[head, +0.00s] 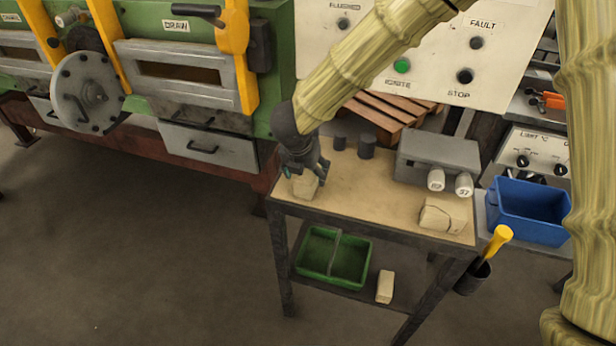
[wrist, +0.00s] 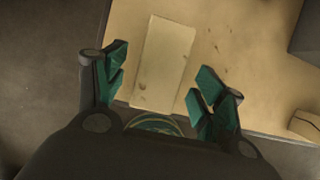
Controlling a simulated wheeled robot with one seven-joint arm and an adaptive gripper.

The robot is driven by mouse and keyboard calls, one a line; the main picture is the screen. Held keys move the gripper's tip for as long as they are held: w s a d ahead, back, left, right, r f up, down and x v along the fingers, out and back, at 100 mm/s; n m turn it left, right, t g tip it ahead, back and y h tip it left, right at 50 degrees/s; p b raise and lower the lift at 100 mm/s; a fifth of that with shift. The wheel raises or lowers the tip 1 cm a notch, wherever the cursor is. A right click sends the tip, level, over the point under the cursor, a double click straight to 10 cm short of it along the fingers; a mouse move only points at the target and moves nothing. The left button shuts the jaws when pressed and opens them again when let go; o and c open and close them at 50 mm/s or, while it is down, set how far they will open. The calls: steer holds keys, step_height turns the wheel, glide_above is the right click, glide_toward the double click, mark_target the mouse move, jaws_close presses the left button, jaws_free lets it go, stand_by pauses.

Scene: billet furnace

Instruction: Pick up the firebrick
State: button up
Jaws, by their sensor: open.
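A pale, cream firebrick (head: 306,186) sits at the left end of the tan-topped table (head: 345,195). In the wrist view the firebrick (wrist: 163,62) shows as a long pale block, slightly tilted, between and ahead of my fingers. My gripper (head: 305,170) is right above the brick, pointing down, and partly hides it in the head view. The wrist view shows my gripper (wrist: 163,78) open, a teal-padded finger on each side and a gap to the brick. I cannot tell how far the fingertips reach down beside it.
Two dark cylinders (head: 367,146), a grey box (head: 438,157) with white knobs, and a cracked pale block (head: 443,214) stand on the table. Below are a green tray (head: 333,257) and another pale brick (head: 385,287). A green furnace (head: 270,60) stands behind left; a blue bin (head: 530,210) is right.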

mark_target(307, 172)
steer(key=x, duration=0.4)
steer(key=shift+p, duration=0.35)
steer(key=c, duration=1.3)
steer(key=shift+r, duration=0.15)
